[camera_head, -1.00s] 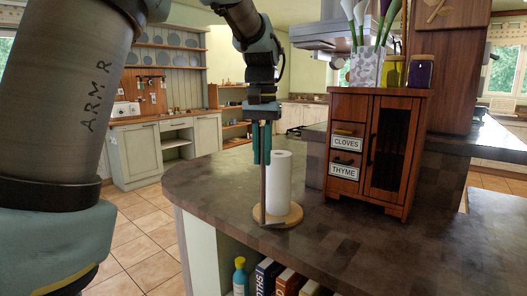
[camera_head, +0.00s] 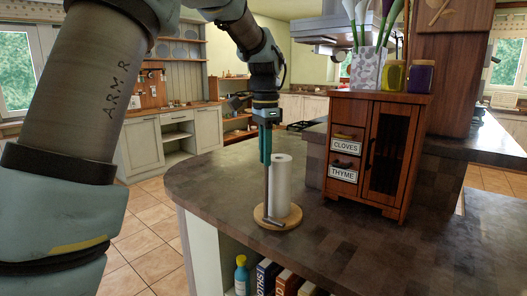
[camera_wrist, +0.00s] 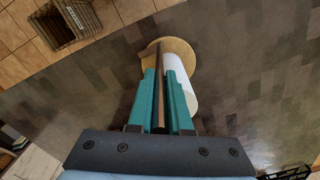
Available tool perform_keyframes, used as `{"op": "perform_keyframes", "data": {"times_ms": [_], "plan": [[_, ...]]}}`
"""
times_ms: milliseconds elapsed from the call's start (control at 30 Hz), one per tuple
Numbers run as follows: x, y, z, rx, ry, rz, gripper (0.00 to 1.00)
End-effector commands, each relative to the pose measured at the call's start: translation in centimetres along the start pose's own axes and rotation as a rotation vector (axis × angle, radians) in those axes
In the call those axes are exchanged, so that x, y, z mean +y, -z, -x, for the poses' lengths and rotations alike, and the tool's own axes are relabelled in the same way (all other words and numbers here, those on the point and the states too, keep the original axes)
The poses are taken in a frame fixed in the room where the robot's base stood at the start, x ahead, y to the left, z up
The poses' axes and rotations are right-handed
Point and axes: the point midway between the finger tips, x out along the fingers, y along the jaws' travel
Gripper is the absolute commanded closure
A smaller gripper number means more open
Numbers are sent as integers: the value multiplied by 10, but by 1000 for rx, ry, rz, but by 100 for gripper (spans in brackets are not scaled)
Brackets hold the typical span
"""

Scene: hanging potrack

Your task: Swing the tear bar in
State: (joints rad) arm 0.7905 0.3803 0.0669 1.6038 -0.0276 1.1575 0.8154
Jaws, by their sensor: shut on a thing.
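The paper towel holder stands on the dark counter with a round wooden base (camera_head: 293,217) and an upright white roll (camera_head: 282,185). The thin dark tear bar (camera_head: 267,196) stands upright at the left front of the roll, with its bent foot low over the base. My gripper (camera_head: 265,160) points down, its teal fingers shut on the upper part of the bar. In the wrist view the bar (camera_wrist: 158,62) runs between my fingers (camera_wrist: 160,90), close beside the roll (camera_wrist: 180,82).
A wooden spice cabinet (camera_head: 374,150) with drawers labelled cloves and thyme stands right of the roll, with a flower pot (camera_head: 368,68) and jars on top. The counter (camera_head: 330,235) is clear around the base. Books (camera_head: 287,281) and a bottle (camera_head: 241,275) sit below.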

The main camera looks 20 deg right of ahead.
Motion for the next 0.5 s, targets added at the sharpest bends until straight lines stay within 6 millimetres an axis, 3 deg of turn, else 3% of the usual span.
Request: {"op": "perform_keyframes", "data": {"times_ms": [500], "plan": [[-3, 6, -1, 0, -1, -132, 100]]}}
